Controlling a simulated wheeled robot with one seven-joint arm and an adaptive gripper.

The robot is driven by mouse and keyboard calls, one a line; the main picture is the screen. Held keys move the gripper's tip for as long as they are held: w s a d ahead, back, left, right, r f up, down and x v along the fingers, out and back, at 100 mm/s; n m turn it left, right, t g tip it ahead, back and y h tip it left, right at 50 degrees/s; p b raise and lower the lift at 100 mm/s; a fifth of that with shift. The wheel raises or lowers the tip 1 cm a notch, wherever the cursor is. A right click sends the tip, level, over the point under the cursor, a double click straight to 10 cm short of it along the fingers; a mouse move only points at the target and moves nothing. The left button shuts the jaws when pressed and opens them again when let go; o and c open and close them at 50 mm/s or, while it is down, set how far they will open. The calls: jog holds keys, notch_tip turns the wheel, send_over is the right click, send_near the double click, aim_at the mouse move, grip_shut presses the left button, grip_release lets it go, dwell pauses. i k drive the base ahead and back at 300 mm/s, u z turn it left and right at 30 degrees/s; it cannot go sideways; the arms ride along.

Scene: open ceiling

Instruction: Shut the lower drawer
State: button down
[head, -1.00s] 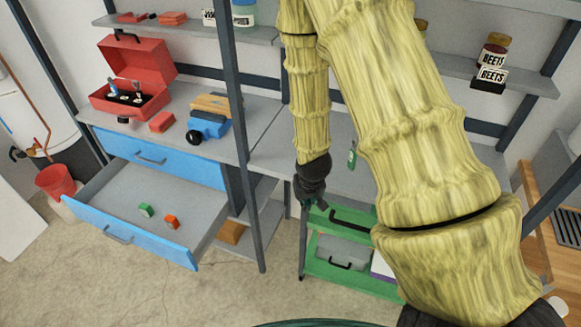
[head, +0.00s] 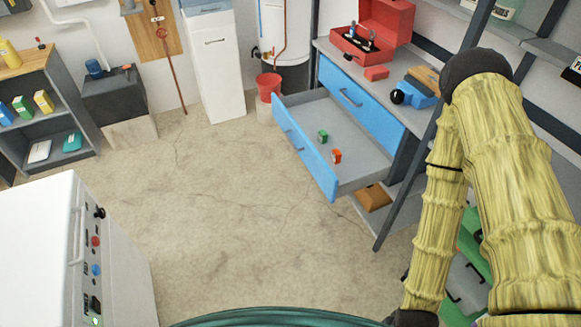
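A red toolbox (head: 376,28) stands open on the bench top beside a blue tool. A dark upright post (head: 408,180) stands right of the drawer. A red bucket (head: 268,86) stands behind it. The floor (head: 220,210) left of the drawer is clear; a white machine (head: 75,250) stands lower left.

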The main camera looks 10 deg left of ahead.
aim_at(365, 162)
jog(key=u, duration=0.3)
jog(key=k, duration=0.4)
jog(key=u, duration=1)
jog(key=i, duration=1.3)
jog(key=z, duration=0.85)
